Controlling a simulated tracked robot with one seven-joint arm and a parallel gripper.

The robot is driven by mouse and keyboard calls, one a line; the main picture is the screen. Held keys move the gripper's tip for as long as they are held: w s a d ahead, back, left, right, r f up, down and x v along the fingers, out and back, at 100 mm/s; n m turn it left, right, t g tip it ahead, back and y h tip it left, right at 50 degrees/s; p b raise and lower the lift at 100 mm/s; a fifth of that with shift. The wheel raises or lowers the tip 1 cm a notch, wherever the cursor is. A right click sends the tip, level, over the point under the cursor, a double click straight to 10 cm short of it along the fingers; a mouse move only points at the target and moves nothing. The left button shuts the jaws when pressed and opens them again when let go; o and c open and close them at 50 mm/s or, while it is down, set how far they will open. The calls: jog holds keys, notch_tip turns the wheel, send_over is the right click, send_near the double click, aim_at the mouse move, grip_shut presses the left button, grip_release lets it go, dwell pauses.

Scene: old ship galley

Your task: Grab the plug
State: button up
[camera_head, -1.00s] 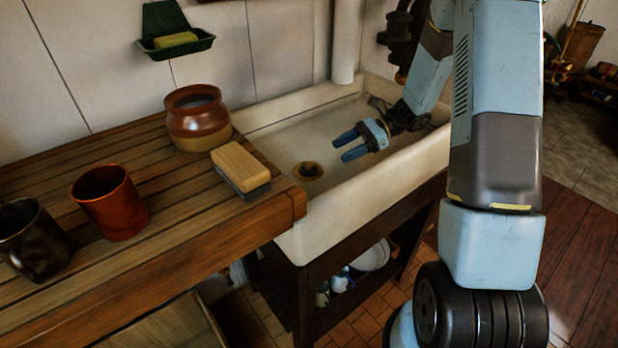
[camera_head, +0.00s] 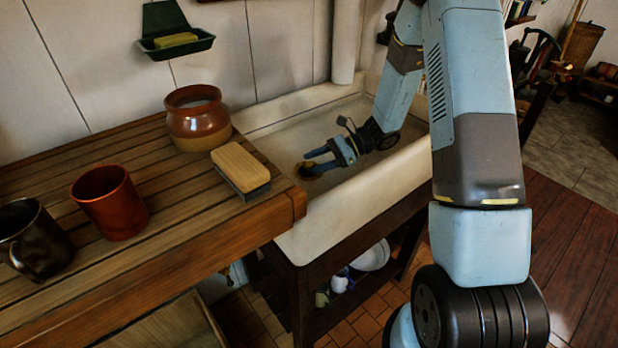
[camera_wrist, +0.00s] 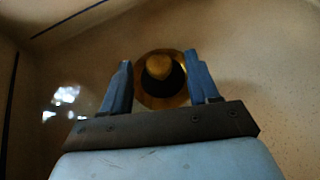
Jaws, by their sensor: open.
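The plug is a round brownish-yellow knob (camera_wrist: 159,67) in the wrist view. It sits in the dark opening of a brass drain ring (camera_wrist: 150,97) in the sink floor. My gripper (camera_wrist: 165,80) is open, with one blue finger on each side of the plug in that view; I cannot tell how far it is above the plug. In the head view my gripper (camera_head: 306,163) is low inside the pale sink (camera_head: 340,195). Its fingertips overlap the drain there, and the plug itself is mostly hidden.
The sink's front wall rises close beside my gripper. To the left, a slatted wooden counter (camera_head: 180,255) holds a brown jar (camera_head: 198,120), a brush (camera_head: 240,168), a red mug (camera_head: 109,203) and a dark mug (camera_head: 35,240). A soap dish (camera_head: 175,42) hangs on the wall.

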aim_at(312, 167)
jog(key=x, duration=0.4)
jog(key=shift+a+f, duration=0.25)
grip_shut()
dwell(0.4)
